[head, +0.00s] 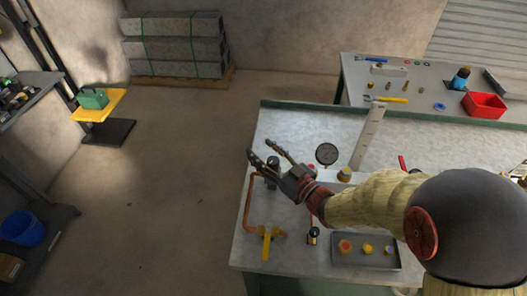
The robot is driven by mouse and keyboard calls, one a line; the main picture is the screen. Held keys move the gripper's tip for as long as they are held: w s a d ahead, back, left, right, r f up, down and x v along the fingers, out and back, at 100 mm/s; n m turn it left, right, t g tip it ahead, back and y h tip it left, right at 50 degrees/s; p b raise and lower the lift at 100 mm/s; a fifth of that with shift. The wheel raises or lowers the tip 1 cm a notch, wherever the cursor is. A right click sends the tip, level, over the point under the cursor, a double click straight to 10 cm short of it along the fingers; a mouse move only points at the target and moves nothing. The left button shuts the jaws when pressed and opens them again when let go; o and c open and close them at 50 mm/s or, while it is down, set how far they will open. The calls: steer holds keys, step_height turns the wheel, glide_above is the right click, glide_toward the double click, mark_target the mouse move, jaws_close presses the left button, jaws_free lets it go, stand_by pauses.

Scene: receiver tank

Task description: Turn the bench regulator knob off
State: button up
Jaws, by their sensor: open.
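The workbench (282,122) has a pale metal top with a copper pipe run (249,205) along its left side. A dark upright cylinder (273,166) stands at the pipe's upper end, partly hidden by my gripper; it may be the regulator knob, but I cannot tell for sure. My gripper (259,149) is open and empty, its two fingers spread and pointing up-left, over the bench's left edge and close to this cylinder. Whether it touches is unclear. A yellow valve handle (266,243) sits at the pipe's lower end. A round dark gauge (327,153) stands right of the gripper.
A grey tray (366,265) with several coloured fittings lies at the bench front. A small black-topped fitting (313,235) stands left of it. A tall pale plate (370,135) rises behind my forearm. A back table (352,75) holds a red bin (484,105).

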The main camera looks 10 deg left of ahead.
mark_target(278, 164)
steer(key=v, duration=1)
steer(key=shift+s+d, duration=0.2)
steer(key=shift+d, duration=0.1)
steer(key=shift+s+d, duration=0.45)
steer(key=shift+s, duration=0.05)
steer(key=shift+w, duration=0.1)
